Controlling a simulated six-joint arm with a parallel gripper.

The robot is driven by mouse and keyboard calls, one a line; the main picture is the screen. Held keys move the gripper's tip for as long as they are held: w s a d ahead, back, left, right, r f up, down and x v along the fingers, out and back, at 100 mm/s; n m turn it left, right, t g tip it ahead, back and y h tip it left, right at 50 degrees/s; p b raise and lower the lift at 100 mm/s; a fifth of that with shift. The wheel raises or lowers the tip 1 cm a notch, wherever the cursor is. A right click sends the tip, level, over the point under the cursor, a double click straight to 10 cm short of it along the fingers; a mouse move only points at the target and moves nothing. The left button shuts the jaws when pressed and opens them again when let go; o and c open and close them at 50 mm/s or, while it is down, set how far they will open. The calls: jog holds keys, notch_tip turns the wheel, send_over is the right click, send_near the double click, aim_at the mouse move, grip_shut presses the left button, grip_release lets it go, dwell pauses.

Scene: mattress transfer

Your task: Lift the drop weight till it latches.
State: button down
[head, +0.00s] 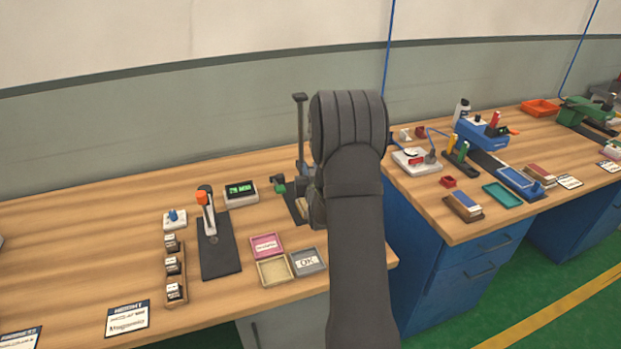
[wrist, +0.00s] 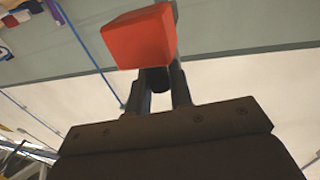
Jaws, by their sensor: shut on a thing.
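The drop-weight stand shows a dark upright post (head: 299,125) with a flat cap, rising from a dark base (head: 297,206) on the left bench. My arm hides its right side. A green knob (head: 279,186) sticks out to its left. In the wrist view, my gripper (wrist: 158,78) is shut on a short dark stub of a red block (wrist: 138,40), which looks like the drop weight and its grip. The block sits beyond the fingertips, slightly tilted in the picture. The weight and my fingertips are hidden behind my arm in the head view, so the latch and height cannot be told.
Left of the stand are a small display (head: 241,193), an orange-tipped lever fixture (head: 202,198), and pink, tan and grey OK trays (head: 309,261). The right bench (head: 440,210) holds a blue device (head: 482,134) and several small parts.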

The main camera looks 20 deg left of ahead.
notch_tip(320, 180, up, 18)
jog(key=shift+r, duration=0.15)
jog(key=shift+w+r, duration=0.1)
jog(key=c, duration=1.3)
grip_release()
jog(key=shift+c, duration=0.2)
jog(key=shift+f, duration=0.25)
jog(key=v, duration=1.7)
jog(key=shift+s, duration=0.3)
jog(key=shift+w+d, duration=0.1)
jog(key=x, duration=1.7)
jog(key=shift+f, duration=0.15)
